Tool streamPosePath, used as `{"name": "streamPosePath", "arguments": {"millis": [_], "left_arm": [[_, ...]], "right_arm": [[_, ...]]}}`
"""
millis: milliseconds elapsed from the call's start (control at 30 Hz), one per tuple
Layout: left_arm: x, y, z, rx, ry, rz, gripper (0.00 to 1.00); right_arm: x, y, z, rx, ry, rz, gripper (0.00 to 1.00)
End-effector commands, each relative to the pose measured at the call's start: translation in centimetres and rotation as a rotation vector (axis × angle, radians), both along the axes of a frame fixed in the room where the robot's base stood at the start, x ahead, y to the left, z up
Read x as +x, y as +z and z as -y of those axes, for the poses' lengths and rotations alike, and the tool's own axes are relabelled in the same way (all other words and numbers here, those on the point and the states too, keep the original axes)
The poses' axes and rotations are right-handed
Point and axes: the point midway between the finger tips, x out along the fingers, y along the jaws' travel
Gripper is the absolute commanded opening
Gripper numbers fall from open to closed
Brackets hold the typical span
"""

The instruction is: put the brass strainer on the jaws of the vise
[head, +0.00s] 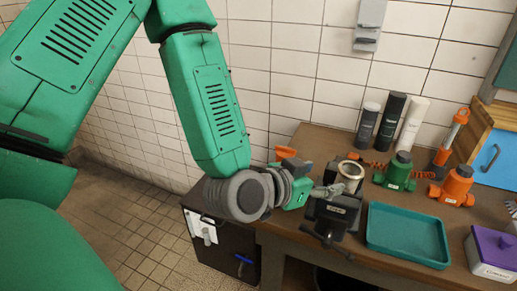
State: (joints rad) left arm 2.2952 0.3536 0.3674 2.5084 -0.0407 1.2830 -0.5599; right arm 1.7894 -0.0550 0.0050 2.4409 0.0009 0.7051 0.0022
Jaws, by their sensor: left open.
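The brass strainer (350,173), a short round cup with a pale metal rim, stands upright at the top of the dark vise (338,212). It appears to rest on the jaws, but its underside is hard to make out. My left gripper (330,191) reaches in from the left, just beside the strainer at the vise's top. It is open; whether a finger touches the strainer is too small to tell. My right gripper is not in view.
A teal tray (408,234) lies right of the vise. A purple-lidded box (494,252) is at the right edge. A tiled wall closes the back.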

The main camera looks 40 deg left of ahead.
Motion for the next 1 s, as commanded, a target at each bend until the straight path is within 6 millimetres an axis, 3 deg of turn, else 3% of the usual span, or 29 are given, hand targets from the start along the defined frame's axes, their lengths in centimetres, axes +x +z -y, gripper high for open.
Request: {"name": "streamPosePath", "arguments": {"millis": [67, 133, 167, 267, 400, 500, 600, 700, 767, 1000], "left_arm": [[-0.1, -0.2, 0.0, 0.001, -0.001, -0.005, 0.61], [-0.5, -1.5, -0.1, 0.004, -0.004, -0.041, 0.61], [-0.9, -2.6, -0.2, 0.006, -0.008, -0.073, 0.61], [-3.5, -8.4, -0.7, 0.019, -0.013, -0.248, 0.61], [-10.7, -18.3, -2.7, 0.055, 0.015, -0.597, 0.61], [-16.6, -23.4, -4.8, 0.093, 0.064, -0.828, 0.61], [-21.5, -26.5, -6.8, 0.135, 0.121, -1.002, 0.61], [-24.6, -27.9, -8.2, 0.165, 0.165, -1.106, 0.61], [-25.5, -28.2, -8.6, 0.175, 0.18, -1.137, 0.61], [-25.8, -28.3, -8.8, 0.176, 0.19, -1.15, 0.61]], "right_arm": [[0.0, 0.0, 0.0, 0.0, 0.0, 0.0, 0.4], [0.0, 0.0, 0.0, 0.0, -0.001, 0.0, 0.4], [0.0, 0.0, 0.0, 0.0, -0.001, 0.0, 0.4], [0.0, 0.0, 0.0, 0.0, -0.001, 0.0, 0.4], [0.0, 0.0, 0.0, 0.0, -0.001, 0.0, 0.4], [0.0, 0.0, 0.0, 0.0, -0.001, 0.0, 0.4], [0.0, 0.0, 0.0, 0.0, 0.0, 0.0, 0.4], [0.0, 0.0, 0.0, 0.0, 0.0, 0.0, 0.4], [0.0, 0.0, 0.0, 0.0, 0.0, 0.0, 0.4], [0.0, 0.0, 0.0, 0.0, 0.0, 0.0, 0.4]]}}
